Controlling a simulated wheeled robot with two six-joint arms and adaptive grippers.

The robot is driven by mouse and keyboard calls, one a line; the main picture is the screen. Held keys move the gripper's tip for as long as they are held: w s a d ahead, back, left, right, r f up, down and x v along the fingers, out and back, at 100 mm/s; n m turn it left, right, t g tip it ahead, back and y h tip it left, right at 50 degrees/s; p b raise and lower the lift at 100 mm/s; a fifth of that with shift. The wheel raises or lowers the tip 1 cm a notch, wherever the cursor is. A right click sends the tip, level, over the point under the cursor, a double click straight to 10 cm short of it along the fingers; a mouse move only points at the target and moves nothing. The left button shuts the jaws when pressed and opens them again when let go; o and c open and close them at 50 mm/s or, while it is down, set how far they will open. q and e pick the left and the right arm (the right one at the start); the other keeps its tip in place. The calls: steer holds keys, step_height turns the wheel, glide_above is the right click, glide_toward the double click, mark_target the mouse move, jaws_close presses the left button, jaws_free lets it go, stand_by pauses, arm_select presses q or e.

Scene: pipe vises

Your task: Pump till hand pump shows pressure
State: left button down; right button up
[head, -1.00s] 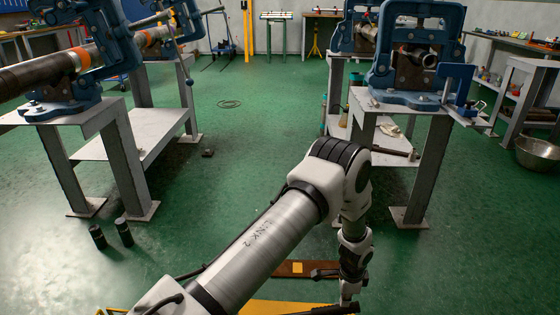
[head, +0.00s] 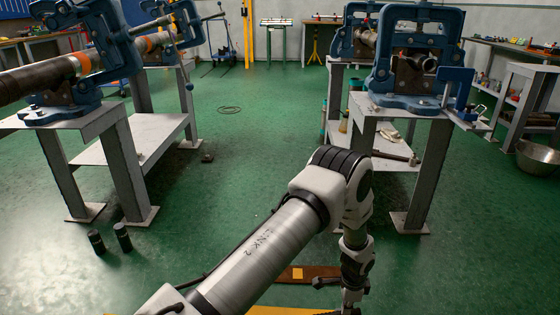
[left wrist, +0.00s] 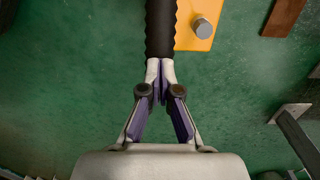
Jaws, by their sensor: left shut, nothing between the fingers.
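The yellow base of the hand pump (head: 270,311) shows at the bottom edge of the head view, mostly cut off. The pump's black ribbed handle (left wrist: 160,28) runs down from the top edge there. My left gripper (left wrist: 161,74) is shut and empty, its fingertips at the handle's near end; I cannot tell whether they touch it. In the head view my left gripper (head: 350,309) is low and partly cut off. No pressure gauge shows. My right gripper is out of view.
A brown board (head: 318,271) lies on the floor beside the pump. Two black cylinders (head: 122,237) stand at the left. Benches with blue pipe vises (head: 420,75) stand left and right. The green floor (head: 240,150) between them is mostly clear.

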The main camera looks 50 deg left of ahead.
arm_select(q)
steer(key=shift+f, duration=0.35)
steer(key=shift+w+d+f+b, duration=0.15)
steer(key=shift+w+f+b, duration=0.05)
steer(key=shift+f+b, duration=0.55)
steer(key=shift+w+d+f+b, duration=0.15)
steer(key=shift+f+b, duration=0.5)
steer(key=shift+b, duration=0.05)
steer(key=r+p, duration=0.3)
steer(key=s+r+p, duration=0.1)
steer(key=p, duration=0.1)
steer(key=shift+a+r, duration=0.4)
steer(key=shift+f, duration=0.1)
step_height(320, 180, up, 6)
steer(key=p, duration=0.4)
steer(key=shift+f, duration=0.5)
steer(key=shift+s+f, duration=0.1)
